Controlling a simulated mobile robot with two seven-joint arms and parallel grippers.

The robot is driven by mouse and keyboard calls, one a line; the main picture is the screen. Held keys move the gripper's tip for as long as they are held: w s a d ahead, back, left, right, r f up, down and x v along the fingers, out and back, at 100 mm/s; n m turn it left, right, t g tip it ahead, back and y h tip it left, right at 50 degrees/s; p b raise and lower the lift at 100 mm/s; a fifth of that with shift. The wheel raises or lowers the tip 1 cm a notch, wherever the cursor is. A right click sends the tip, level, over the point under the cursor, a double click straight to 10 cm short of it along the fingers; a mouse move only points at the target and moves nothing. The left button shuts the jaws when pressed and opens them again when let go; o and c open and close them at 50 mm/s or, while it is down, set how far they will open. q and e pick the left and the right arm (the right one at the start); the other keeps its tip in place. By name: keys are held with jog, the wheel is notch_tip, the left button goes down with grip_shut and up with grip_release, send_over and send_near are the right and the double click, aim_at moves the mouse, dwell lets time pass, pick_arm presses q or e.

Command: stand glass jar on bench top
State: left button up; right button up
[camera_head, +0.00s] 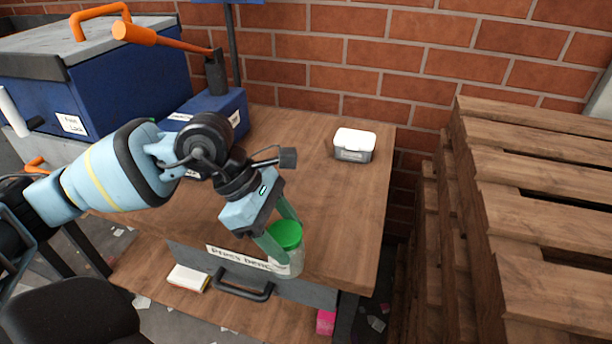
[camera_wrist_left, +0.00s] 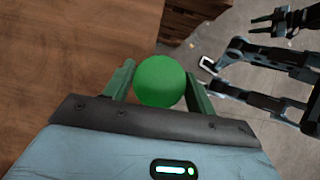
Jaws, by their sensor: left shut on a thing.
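The glass jar (camera_head: 291,262) has a green lid and a clear body with a pale label. My left gripper (camera_head: 278,236) is shut on it, with the green fingers on either side near the lid. In the head view the jar looks upright at the front edge of the wooden bench top (camera_head: 340,205). I cannot tell whether its base touches anything. In the left wrist view the green lid of the jar (camera_wrist_left: 160,81) shows between the fingers, with bench wood to the left and floor to the right. My right gripper (camera_wrist_left: 270,24) shows at the upper right, open and empty.
A white-lidded tub (camera_head: 354,145) stands at the back right of the bench. An orange-handled press (camera_head: 215,75) stands at the back left. A drawer handle (camera_head: 243,286) juts out below the front edge. Stacked pallets (camera_head: 540,200) stand at right. The bench's middle is clear.

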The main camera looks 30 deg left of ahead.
pick_arm(q)
jog(key=n, duration=0.1)
jog(key=a+r+n+t+y, duration=0.1)
jog(key=n, duration=0.1)
jog(key=n+t, duration=0.1)
jog(key=n, duration=0.1)
jog(key=shift+w+a+r+b, duration=0.2)
jog(key=shift+r+b, duration=0.1)
jog(key=shift+b, duration=0.1)
jog(key=shift+a+r+n+t+y, duration=0.25)
jog(key=shift+r+n+t+y, duration=0.25)
jog(key=shift+n, duration=0.4)
jog(key=shift+a+r+n+t+y, duration=0.25)
jog(key=shift+r+n+t+y, duration=0.2)
jog(key=shift+n, duration=0.45)
jog(key=w+a+f, duration=0.1)
jog(key=w+a, duration=0.9)
jog(key=w, duration=0.2)
jog(key=shift+a+f, duration=0.2)
jog(key=shift+f, duration=0.15)
jog(key=shift+f, duration=0.1)
jog(key=shift+f, duration=1.65)
jog(key=shift+f, duration=0.15)
jog(key=o, duration=1.3)
